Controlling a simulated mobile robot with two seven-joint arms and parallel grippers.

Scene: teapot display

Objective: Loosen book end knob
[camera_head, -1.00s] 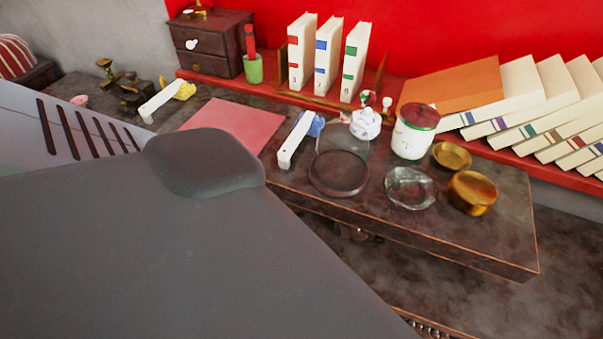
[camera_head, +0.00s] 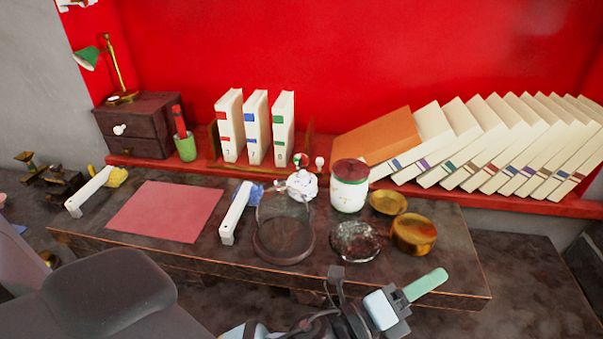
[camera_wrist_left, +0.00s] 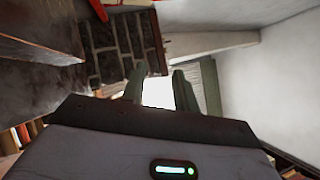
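A brass book end (camera_head: 309,143) holds several upright cream books (camera_head: 256,130) on the red shelf. A small white round knob (camera_head: 320,162) shows low beside its right side; I cannot tell whether it is fixed to it. My left gripper (camera_head: 427,284) is low at the front edge of the dark table, well below and right of the book end, with a pale green finger pointing right. In the left wrist view its two fingers (camera_wrist_left: 158,85) stand apart with a bright gap and nothing between them. My right gripper is not in view.
The dark table (camera_head: 330,284) carries a white jar (camera_head: 349,186), a brass bowl (camera_head: 414,233), a glass dish (camera_head: 356,241), a glass dome (camera_head: 284,228) and a white teapot (camera_head: 301,184) in front of the book end. Leaning books (camera_head: 490,150) fill the shelf's right.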

